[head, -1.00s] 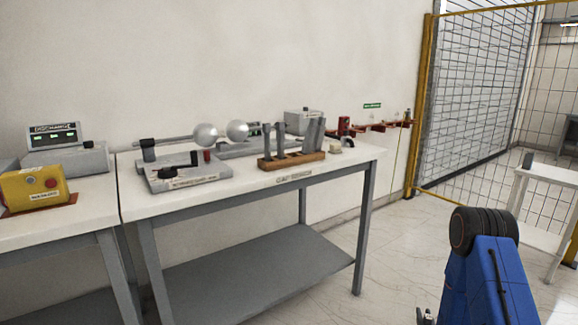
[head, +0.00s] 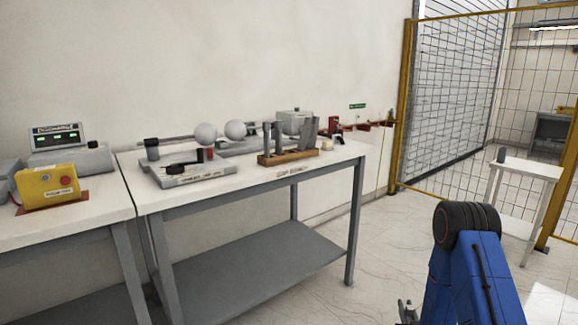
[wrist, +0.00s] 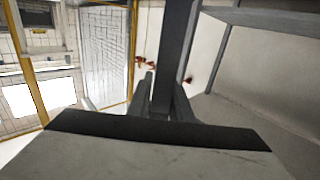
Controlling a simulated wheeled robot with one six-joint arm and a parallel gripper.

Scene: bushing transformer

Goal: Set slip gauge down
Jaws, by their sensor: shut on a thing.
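In the wrist view my gripper (wrist: 162,95) is shut on a long dark slip gauge (wrist: 177,42), which runs up to the top edge of the picture. Exactly how the jaws meet it is hard to see. In the head view only a small part of my gripper (head: 408,310) shows at the bottom edge, beside my blue arm, and the held gauge cannot be made out there. A wooden rack (head: 290,158) with several grey upright bars (head: 278,138) stands on the white bench (head: 255,182).
The bench also carries two metal spheres (head: 235,130) and a grey base plate (head: 190,175). A yellow box (head: 48,187) is on the left table. A small white table (head: 535,168) with a small grey block (head: 502,155) stands right, near the yellow-framed fence (head: 401,110). Open floor lies between.

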